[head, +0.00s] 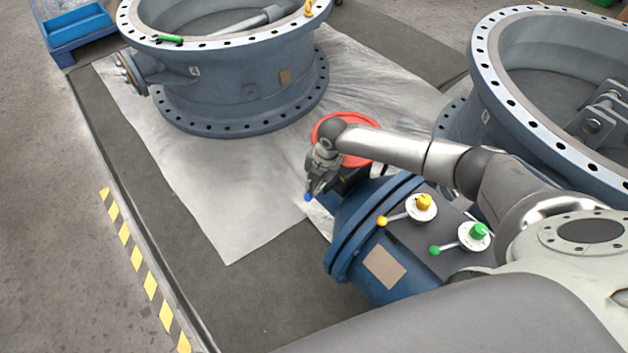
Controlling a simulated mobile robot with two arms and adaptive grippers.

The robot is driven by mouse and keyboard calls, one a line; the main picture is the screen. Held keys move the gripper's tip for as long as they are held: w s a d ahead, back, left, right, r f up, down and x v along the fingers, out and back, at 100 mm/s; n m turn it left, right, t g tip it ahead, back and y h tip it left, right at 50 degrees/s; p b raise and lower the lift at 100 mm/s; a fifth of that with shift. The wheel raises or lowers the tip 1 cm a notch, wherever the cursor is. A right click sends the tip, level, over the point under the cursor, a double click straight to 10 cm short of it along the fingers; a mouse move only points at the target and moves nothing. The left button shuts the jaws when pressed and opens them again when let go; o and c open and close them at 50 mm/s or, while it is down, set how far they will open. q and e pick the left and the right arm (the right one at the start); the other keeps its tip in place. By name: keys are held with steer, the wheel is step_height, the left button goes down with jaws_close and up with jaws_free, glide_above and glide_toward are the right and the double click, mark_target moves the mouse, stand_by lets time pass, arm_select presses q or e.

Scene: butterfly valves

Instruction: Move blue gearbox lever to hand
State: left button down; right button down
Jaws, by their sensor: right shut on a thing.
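The blue lever's ball knob (307,198) shows at the left end of the blue gearbox (372,230), just below the fingers. My right gripper (316,187) comes down from above and is shut on the blue lever. Most of the lever is hidden behind the gripper, so its angle is hard to tell. My left gripper is not in view.
A yellow lever (424,203) and a green lever (478,231) sit on the gearbox's dark top plate. A red handwheel (362,119) is behind my right wrist. Large grey valve bodies stand at the back (230,75) and right (490,80). The sheeted floor (225,190) at left is clear.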

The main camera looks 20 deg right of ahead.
steer(key=shift+s+a+f, duration=0.15)
steer(key=shift+s+a, duration=0.1)
steer(key=shift+a, duration=0.15)
steer(key=c, duration=1.6)
jaws_free()
steer(key=shift+o, duration=0.3)
steer(key=shift+w+d, duration=0.1)
steer(key=shift+d, duration=0.1)
step_height(320, 180, up, 12)
steer(key=s+d, duration=0.1)
steer(key=s, duration=0.1)
steer(key=shift+d, duration=0.15)
steer(key=shift+w, duration=0.1)
